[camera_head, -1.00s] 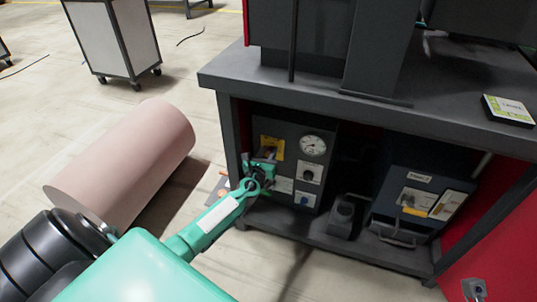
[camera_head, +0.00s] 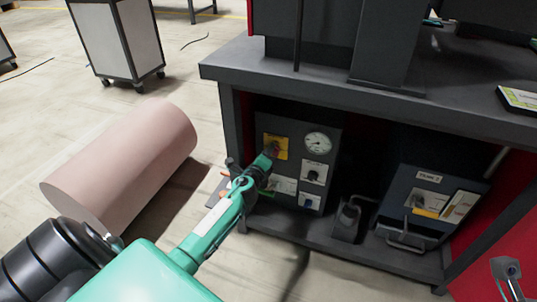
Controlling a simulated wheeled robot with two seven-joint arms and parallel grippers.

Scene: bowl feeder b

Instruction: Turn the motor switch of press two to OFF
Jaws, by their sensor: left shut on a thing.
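My left gripper (camera_head: 268,160) reaches in from the left to the dark control panel (camera_head: 327,141) under the bench. It is shut on the small switch knob on the panel's yellow plate (camera_head: 283,142). The jaws and arm hide most of this knob, so its turned position cannot be told. A separate box (camera_head: 397,186) at the right bears a small label, a switch and a yellow strip.
The bench top (camera_head: 440,100) overhangs the panel, and its leg (camera_head: 232,130) stands close left of my gripper. A dark pedal-like part (camera_head: 347,219) sits on the lower shelf. A pink cylinder (camera_head: 125,165) lies on the floor at left; a wheeled cabinet (camera_head: 118,40) stands behind.

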